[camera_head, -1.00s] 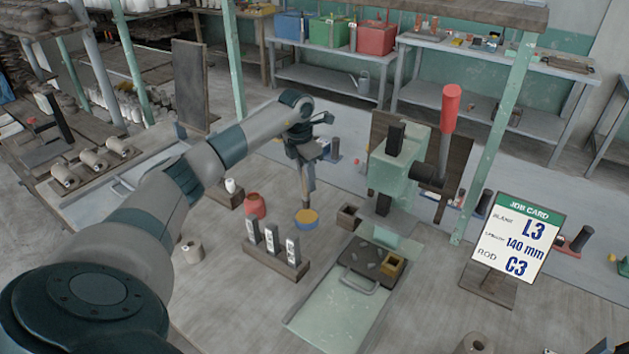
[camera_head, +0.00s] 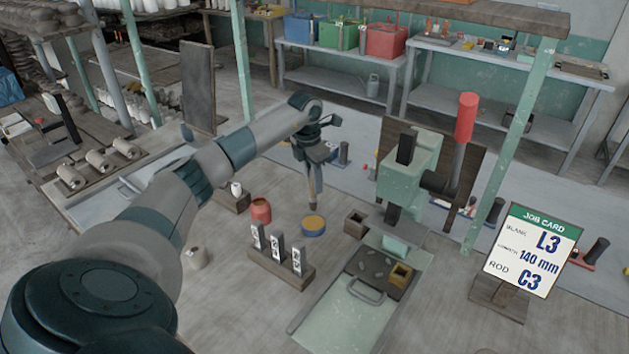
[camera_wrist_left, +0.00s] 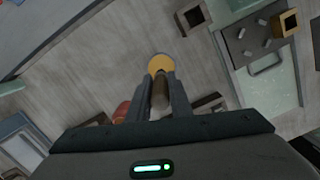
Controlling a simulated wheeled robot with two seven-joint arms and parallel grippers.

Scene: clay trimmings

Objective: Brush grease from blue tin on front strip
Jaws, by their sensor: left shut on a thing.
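My left gripper (camera_head: 314,172) is shut on a brush (camera_head: 314,196), which hangs bristle end down. In the left wrist view the brush handle (camera_wrist_left: 160,92) sits between the two fingers. The blue tin (camera_head: 313,228) with yellow grease stands on the table just below the brush. Its yellow top shows beyond the fingers in the left wrist view (camera_wrist_left: 161,63). In the head view the brush tip appears just above the tin's far rim; I cannot tell whether it touches the grease. I cannot tell which surface is the front strip. My right gripper is not in view.
A green press (camera_head: 408,172) with a red-handled lever stands right of the tin. A pale green tray (camera_head: 345,318) lies before it. A block with numbered pieces (camera_head: 280,268), a red jar (camera_head: 261,210) and a job card (camera_head: 530,250) stand nearby.

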